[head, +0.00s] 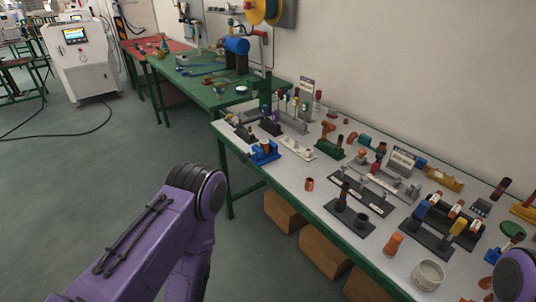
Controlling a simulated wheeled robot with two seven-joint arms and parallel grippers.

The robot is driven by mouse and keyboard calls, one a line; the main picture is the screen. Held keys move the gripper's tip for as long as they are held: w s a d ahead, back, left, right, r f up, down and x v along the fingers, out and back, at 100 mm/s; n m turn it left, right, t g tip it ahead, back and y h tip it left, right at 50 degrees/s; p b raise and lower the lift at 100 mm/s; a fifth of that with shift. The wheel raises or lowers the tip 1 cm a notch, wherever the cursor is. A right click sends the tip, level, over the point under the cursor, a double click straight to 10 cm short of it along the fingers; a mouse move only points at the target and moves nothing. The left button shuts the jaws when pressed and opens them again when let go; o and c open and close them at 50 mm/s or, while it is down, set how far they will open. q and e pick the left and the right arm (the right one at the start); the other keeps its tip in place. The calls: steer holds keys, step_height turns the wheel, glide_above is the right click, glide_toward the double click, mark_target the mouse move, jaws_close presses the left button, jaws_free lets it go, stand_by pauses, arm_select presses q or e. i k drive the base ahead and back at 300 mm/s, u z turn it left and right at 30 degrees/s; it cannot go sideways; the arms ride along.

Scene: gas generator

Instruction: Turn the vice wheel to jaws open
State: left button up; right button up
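A small blue device (264,154) near the left end of the white-topped table may be the vice. It is too small here to make out a wheel or whether its jaws are open. A larger blue machine (236,46) stands on the green table further back, and I cannot tell whether it is a vice either. My purple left arm bends up in the lower middle, in front of the near table, with its gripper out of view. Only a rounded purple part of my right arm shows at the lower right edge, and its gripper is out of view.
The white-topped table (290,172) carries many small fixtures and signs. An orange cup (309,184), an orange piece (393,244) and a white round container (428,275) stand near its front edge. Cardboard boxes (284,212) sit beneath. The floor at left is mostly open, with a cable.

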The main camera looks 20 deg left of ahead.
mark_target(243, 156)
steer(key=z, duration=0.5)
steer(key=k, duration=1.1)
steer(key=u, duration=0.6)
steer(key=i, duration=1.3)
steer(key=z, duration=0.4)
